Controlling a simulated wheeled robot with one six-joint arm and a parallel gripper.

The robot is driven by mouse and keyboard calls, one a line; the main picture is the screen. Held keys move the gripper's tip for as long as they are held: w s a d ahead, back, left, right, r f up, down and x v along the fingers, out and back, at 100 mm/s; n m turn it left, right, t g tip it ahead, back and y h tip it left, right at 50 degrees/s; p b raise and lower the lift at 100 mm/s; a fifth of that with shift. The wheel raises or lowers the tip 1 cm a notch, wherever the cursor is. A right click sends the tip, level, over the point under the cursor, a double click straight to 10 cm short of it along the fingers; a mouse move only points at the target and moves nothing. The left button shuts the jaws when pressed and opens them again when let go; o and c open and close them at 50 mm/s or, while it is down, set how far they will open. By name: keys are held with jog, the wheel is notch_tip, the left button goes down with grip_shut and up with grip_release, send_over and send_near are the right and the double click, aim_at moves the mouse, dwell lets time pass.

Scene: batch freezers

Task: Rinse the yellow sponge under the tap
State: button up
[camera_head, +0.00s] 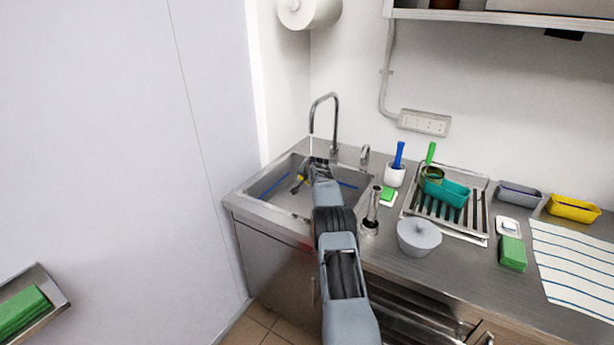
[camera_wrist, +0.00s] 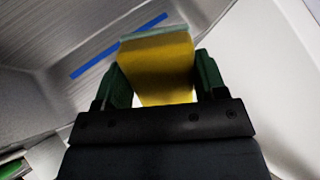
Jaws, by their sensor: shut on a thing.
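The yellow sponge (camera_wrist: 160,70) is held between the two fingers of my gripper (camera_wrist: 158,82) in the wrist view. It has a thin pale green layer along its far edge. In the head view my arm reaches into the sink (camera_head: 283,208), and my gripper (camera_head: 304,184) is inside the basin, below the tap (camera_head: 336,120).
Blue strips (camera_head: 274,184) lie in the basin. A wall stands close on the left.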

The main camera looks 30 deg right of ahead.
jog(key=s+a+b, duration=0.2)
jog(key=s+b, duration=0.5)
jog(key=b, duration=0.3)
jog(key=shift+s+a, duration=0.4)
dwell(0.9)
jog(key=b+v, duration=0.1)
jog(key=v, duration=0.5)
jog(key=shift+s+b, duration=0.2)
jog(key=shift+b, duration=0.2)
dwell(0.8)
